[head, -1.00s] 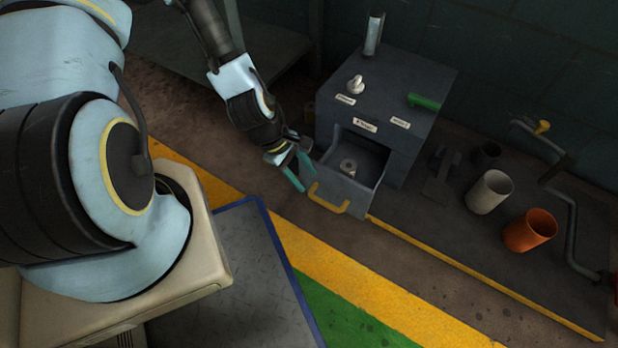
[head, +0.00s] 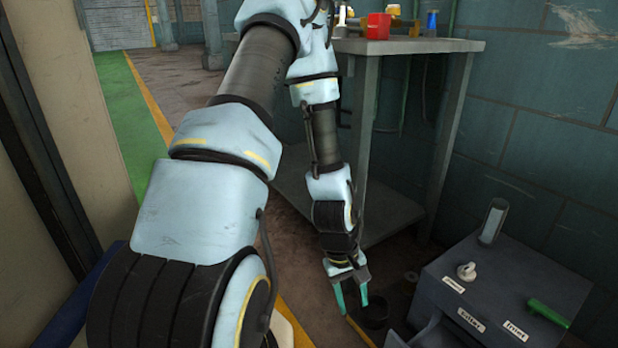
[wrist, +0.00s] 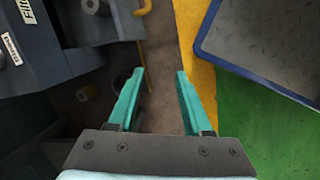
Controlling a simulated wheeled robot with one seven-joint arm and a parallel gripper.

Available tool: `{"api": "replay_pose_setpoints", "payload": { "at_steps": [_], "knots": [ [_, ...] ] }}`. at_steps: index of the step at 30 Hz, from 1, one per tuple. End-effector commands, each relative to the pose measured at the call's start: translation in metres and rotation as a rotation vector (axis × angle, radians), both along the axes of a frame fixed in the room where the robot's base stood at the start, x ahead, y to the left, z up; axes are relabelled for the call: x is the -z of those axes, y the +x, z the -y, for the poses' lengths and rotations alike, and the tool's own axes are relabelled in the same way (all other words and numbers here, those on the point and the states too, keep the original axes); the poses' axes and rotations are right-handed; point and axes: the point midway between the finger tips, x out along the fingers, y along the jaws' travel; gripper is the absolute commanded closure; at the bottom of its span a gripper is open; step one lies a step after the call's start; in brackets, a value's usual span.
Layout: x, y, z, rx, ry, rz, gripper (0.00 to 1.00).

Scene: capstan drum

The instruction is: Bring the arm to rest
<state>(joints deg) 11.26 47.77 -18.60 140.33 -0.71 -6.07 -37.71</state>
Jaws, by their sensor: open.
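My gripper (head: 351,291) hangs at the end of my arm in the head view, to the left of the grey cabinet and pointing down. Its two teal fingers are apart with nothing between them. In the wrist view the open fingers (wrist: 160,100) are over bare brown floor, with the cabinet (wrist: 40,40) at the upper left. The arm reaches forward and down from the left side of the head view. The gripper appears apart from the cabinet and its drawer.
The cabinet (head: 500,280) has a white knob, a green handle (head: 549,312) and labels; its drawer (head: 430,335) is open. A workbench (head: 410,46) with a red container (head: 378,26) stands behind. A blue-edged plate (wrist: 265,45) lies right in the wrist view.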

Motion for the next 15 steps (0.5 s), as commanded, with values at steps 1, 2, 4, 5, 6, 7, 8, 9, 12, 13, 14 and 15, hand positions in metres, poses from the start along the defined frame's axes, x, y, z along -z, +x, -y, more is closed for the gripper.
{"api": "replay_pose_setpoints", "payload": {
  "at_steps": [1,2,4,5,6,7,8,9,12,13,14,15],
  "knots": [
    [-0.019,0.016,-0.014,0.031,0.019,0.042,0.50],
    [-0.029,0.022,-0.022,0.051,0.031,0.059,0.50],
    [-0.052,0.035,-0.042,0.095,0.058,0.097,0.50],
    [-0.063,0.040,-0.050,0.114,0.069,0.112,0.50],
    [-0.077,0.046,-0.060,0.136,0.084,0.132,0.50],
    [-0.087,0.049,-0.068,0.153,0.095,0.146,0.50],
    [-0.098,0.052,-0.077,0.169,0.107,0.158,0.50],
    [-0.112,0.055,-0.087,0.188,0.120,0.174,0.50],
    [-0.143,0.059,-0.110,0.230,0.148,0.209,0.50],
    [-0.151,0.059,-0.116,0.242,0.155,0.216,0.50],
    [-0.158,0.059,-0.121,0.252,0.161,0.224,0.50],
    [-0.168,0.058,-0.128,0.264,0.168,0.233,0.50]
  ]
}}
